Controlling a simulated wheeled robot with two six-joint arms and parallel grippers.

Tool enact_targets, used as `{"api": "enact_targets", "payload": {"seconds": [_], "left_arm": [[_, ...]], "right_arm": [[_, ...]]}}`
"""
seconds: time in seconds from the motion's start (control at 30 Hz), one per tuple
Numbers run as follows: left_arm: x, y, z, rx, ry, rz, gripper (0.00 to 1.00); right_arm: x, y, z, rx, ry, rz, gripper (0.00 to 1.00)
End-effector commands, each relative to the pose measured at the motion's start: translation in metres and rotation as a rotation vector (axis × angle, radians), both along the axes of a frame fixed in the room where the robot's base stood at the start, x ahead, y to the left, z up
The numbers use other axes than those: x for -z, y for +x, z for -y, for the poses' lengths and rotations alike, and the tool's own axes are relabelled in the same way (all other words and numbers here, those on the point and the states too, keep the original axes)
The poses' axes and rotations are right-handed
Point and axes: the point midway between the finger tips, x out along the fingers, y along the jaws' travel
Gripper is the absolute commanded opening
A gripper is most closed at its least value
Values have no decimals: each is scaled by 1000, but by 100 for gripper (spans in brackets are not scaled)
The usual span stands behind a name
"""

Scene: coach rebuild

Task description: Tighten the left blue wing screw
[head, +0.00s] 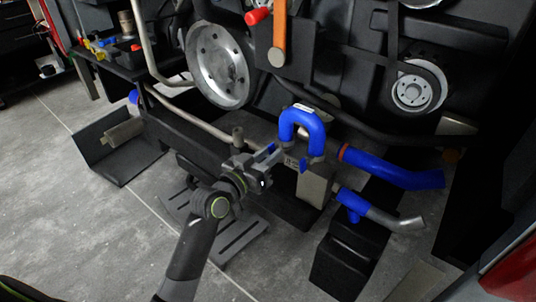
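My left gripper (268,162) reaches in from the lower left and is at the left foot of a blue U-shaped hose (302,118). A small blue piece (271,147), possibly the left wing screw, shows at its fingertips and is partly hidden by them. I cannot tell whether the fingers are closed on it. Another small blue piece (303,166), like a wing screw, shows just right of the gripper, below the hose. My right gripper is not in view.
A thick blue hose (395,168) and a blue-sleeved metal pipe (360,205) lie to the right. A black box (345,255) stands below them. A large metal pulley (220,65) is above. A slotted grey plate (240,245) lies on the floor under my arm.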

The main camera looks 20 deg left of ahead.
Motion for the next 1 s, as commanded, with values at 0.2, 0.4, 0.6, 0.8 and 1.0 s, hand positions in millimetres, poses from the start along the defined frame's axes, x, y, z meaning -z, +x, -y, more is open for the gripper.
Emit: {"api": "enact_targets", "payload": {"seconds": [0.2, 0.4, 0.6, 0.8, 1.0], "left_arm": [[-2, 0, 0, 0, -1, 5, 29], [-3, -5, -2, -1, -1, 6, 29], [-3, -34, -13, -2, 1, 4, 29], [-2, -76, -28, -2, 2, 4, 29], [-2, -115, -42, 0, 2, 2, 29]], "right_arm": [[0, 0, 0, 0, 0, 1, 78], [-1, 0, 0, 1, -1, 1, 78], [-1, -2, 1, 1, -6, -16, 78], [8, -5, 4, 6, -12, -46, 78], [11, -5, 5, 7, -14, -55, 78]]}}
